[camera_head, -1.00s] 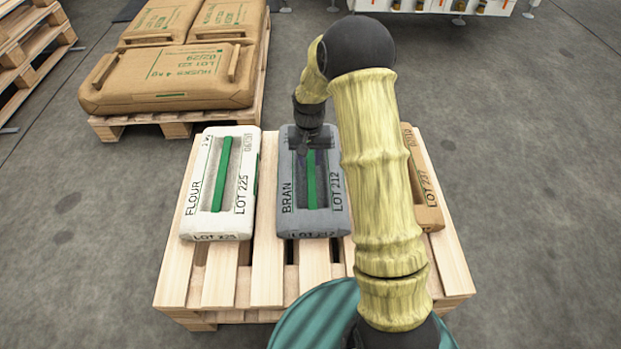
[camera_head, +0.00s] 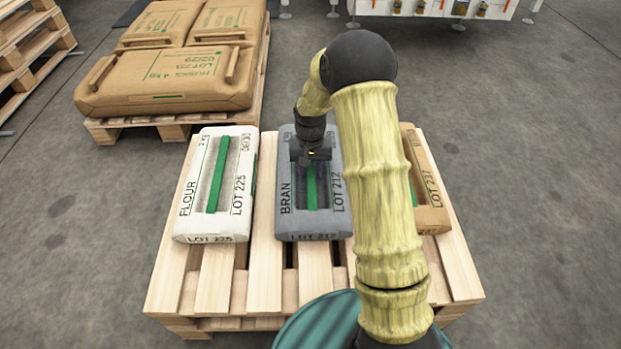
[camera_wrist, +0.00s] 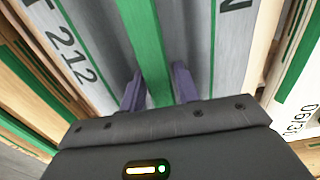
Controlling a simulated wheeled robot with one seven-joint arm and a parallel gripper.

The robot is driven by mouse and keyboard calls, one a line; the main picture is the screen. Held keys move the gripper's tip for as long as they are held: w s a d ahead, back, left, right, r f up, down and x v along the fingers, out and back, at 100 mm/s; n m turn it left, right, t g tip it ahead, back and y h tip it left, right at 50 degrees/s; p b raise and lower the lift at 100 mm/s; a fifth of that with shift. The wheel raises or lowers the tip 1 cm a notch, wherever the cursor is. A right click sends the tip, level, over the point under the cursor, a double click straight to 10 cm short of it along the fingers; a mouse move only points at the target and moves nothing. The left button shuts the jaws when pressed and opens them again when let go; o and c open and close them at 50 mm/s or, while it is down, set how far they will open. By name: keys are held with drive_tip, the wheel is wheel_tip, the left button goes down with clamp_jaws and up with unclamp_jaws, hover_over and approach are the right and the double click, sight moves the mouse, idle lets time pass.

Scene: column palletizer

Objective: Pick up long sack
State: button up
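A grey BRAN sack (camera_head: 287,215) lies on the near pallet, with a green handle strap (camera_head: 311,188) over a long recess. My gripper (camera_head: 310,164) points down over its far half. In the wrist view, the two purple fingers are apart, one on each side of the green strap (camera_wrist: 150,45), and no firm grip shows. The fingertips' depth beside the strap is hard to judge. A white FLOUR sack (camera_head: 188,215) lies to the left. A brown sack (camera_head: 433,218) lies to the right, partly hidden by my arm. A long brown HUSKS sack (camera_head: 165,85) lies farther back.
A second pallet (camera_head: 175,126) at the back left bears the HUSKS sack and more brown sacks (camera_head: 160,22). Stacked pallets (camera_head: 30,45) stand far left. The floor at right is clear.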

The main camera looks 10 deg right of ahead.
idle(0.4)
clamp_jaws()
idle(1.2)
drive_tip(key=shift+w+r, duration=0.1)
drive_tip(key=shift+r, duration=0.1)
